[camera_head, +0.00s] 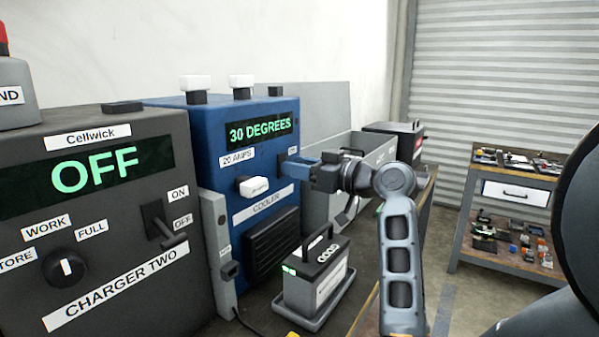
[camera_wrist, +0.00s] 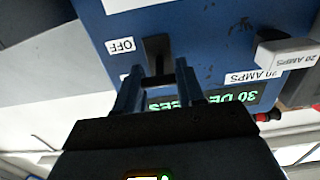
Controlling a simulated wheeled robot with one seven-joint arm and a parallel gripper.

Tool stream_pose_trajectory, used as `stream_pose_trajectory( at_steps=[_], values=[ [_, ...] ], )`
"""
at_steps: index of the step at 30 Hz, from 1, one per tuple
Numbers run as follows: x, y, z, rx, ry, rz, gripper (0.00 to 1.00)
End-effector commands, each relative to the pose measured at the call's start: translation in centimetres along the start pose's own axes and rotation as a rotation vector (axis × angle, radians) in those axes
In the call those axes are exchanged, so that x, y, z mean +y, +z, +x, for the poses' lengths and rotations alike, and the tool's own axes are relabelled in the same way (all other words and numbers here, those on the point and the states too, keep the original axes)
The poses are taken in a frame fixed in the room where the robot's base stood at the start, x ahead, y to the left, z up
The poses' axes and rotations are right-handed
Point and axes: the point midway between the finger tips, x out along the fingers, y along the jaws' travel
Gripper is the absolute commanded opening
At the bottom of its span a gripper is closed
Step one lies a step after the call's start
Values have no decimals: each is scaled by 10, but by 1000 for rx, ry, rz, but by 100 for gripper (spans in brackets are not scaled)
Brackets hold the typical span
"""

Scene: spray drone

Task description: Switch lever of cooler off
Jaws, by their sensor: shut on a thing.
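The cooler (camera_head: 205,135) is a blue box on the bench, with a lit green display reading 30 DEGREES. Its front also shows, upside down, in the wrist view (camera_wrist: 200,35). My gripper (camera_head: 290,165) is at the right side of the cooler's front, just below the ON label (camera_head: 287,151). In the wrist view, my gripper (camera_wrist: 158,78) has its two fingers shut on the dark lever (camera_wrist: 158,80). The lever's slot and the OFF label (camera_wrist: 120,45) lie beyond the fingertips, with the lever's bar on the display side. In the head view the gripper hides the lever.
Charger Two (camera_head: 105,215), a dark box whose display reads OFF, stands left of the cooler. A battery pack (camera_head: 315,275) with a handle sits on the bench in front. A white knob (camera_head: 253,186) sticks out left of the gripper. A tool cart (camera_head: 510,170) stands at the right.

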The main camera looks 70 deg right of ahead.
Motion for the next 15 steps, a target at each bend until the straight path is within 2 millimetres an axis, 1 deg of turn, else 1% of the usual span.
stream_pose_trajectory(
  at_steps=[4,5,12,13,15],
  values=[
    [0,0,0,0,-1,1,8],
    [0,0,0,0,-1,1,39],
    [0,0,0,-1,-1,1,62],
    [0,0,0,-1,0,1,64],
    [0,0,0,-1,0,1,64]
  ],
)
